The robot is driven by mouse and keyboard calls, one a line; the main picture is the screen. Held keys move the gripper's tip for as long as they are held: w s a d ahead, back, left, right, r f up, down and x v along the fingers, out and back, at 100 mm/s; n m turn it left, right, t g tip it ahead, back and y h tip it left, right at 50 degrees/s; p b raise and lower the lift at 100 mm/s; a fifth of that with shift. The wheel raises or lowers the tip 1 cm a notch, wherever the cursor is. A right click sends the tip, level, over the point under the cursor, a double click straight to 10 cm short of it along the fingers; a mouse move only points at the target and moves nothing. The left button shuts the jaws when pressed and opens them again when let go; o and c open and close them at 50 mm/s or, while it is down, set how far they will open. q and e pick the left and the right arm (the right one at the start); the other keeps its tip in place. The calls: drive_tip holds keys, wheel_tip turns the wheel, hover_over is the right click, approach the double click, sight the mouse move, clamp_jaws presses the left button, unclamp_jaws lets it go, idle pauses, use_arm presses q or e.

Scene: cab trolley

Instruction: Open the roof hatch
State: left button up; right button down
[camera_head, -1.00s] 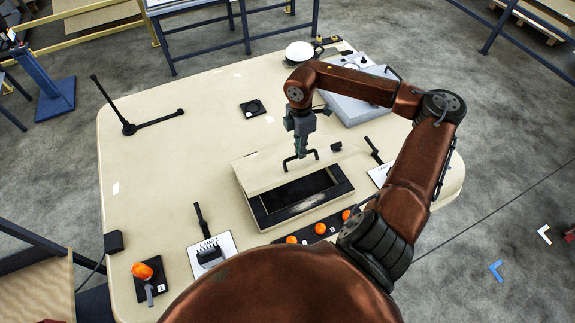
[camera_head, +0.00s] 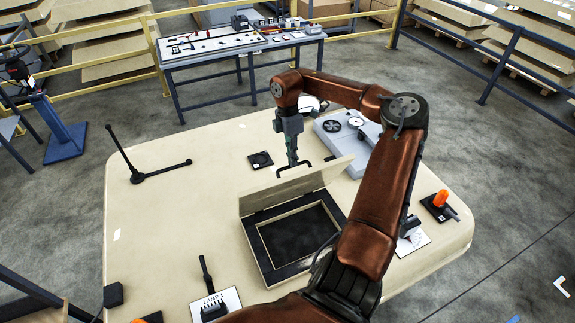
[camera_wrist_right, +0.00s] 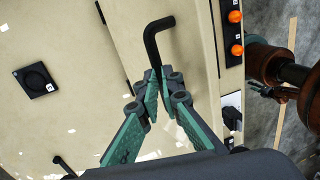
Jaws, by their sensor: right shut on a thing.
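The roof hatch has a beige lid (camera_head: 297,184) hinged along the far side of a dark rectangular frame (camera_head: 262,255). The lid stands tilted up, and the dark opening below it is exposed. A black bar handle (camera_head: 284,174) sits on the lid's outer side. My right gripper (camera_head: 293,164) is shut on this handle, above the lid's far side. In the right wrist view the handle (camera_wrist_right: 153,40) runs between the fingers of the right gripper (camera_wrist_right: 160,88).
A grey box (camera_head: 345,130) stands behind my right arm, with an orange knob (camera_head: 440,198) at right. A tool table (camera_head: 225,48) stands beyond.

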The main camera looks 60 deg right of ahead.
use_arm(q)
drive_tip(key=shift+s+f, duration=0.15)
drive_tip(key=shift+s, duration=0.05)
use_arm(e)
drive_tip(key=shift+w+d+f, duration=0.15)
drive_tip(key=shift+w+f, duration=0.05)
drive_tip(key=shift+f, duration=0.5)
use_arm(q)
drive_tip(key=shift+s+a, duration=0.1)
drive_tip(key=shift+s, duration=0.1)
use_arm(e)
drive_tip(key=c, duration=2.3)
unclamp_jaws()
drive_tip(key=shift+w+d+f, duration=0.1)
drive_tip(key=shift+f, duration=0.05)
drive_tip(key=shift+o, duration=0.7)
drive_tip(key=shift+w+d+f, duration=0.15)
drive_tip(key=shift+o, duration=1.4)
drive_tip(key=shift+w, duration=0.1)
drive_tip(key=shift+c, duration=0.7)
use_arm(q)
drive_tip(key=shift+d, duration=0.2)
drive_tip(key=shift+w, duration=0.1)
use_arm(e)
drive_tip(key=shift+o, duration=0.2)
use_arm(q)
drive_tip(key=shift+a, duration=0.1)
use_arm(e)
drive_tip(key=shift+c, duration=0.2)
